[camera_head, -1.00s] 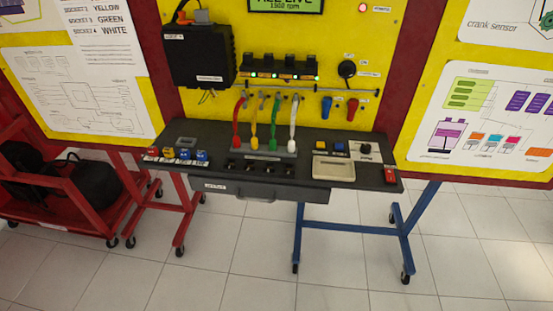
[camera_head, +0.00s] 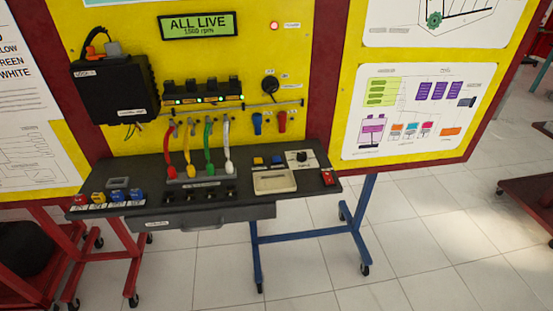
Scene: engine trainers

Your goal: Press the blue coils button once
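Two small buttons stand side by side at the back of the tan tray on the bench: one looks blue (camera_head: 277,160), the other yellow or blue (camera_head: 259,162); their labels are too small to read. At the bench's left end is a row of small coloured blocks, red (camera_head: 78,199), yellow (camera_head: 98,197) and blue (camera_head: 137,194). I cannot tell which blue item is the coils button. My gripper is not in view.
The dark bench (camera_head: 320,183) stands before a yellow panel. A display (camera_head: 197,25) reads "ALL LIVE" with an rpm figure. Coloured leads (camera_head: 186,150) rise from the bench to the panel. A red switch (camera_head: 329,177) sits at the right end. The tiled floor (camera_head: 420,240) in front is clear.

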